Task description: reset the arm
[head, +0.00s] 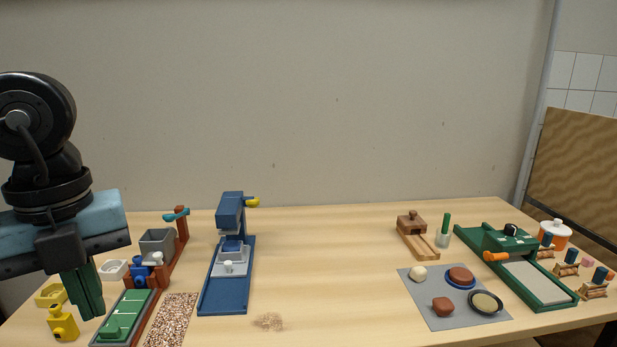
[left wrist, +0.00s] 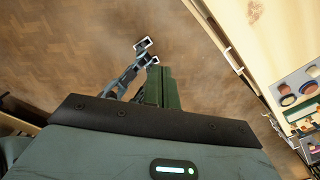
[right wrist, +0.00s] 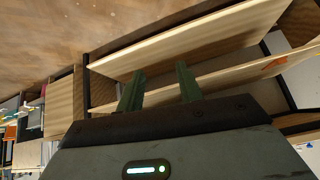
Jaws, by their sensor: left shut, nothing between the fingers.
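My left gripper (head: 88,312) hangs at the left of the head view, fingers pointing down, in front of the table's left end. Its green fingers are together and hold nothing; they also show in the left wrist view (left wrist: 160,72). My right gripper (right wrist: 158,80) shows only in the right wrist view. Its two green fingers are apart with nothing between them, and a wooden shelf (right wrist: 190,35) lies beyond them. My right arm is out of the head view.
The table (head: 340,240) is clear in its middle. Near my left gripper stand a yellow piece (head: 62,323), a green board (head: 125,315) and a grey hopper (head: 157,243). A blue press (head: 230,215) stands further right. A grey mat (head: 430,315) and green roller frame (head: 490,245) are at the right.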

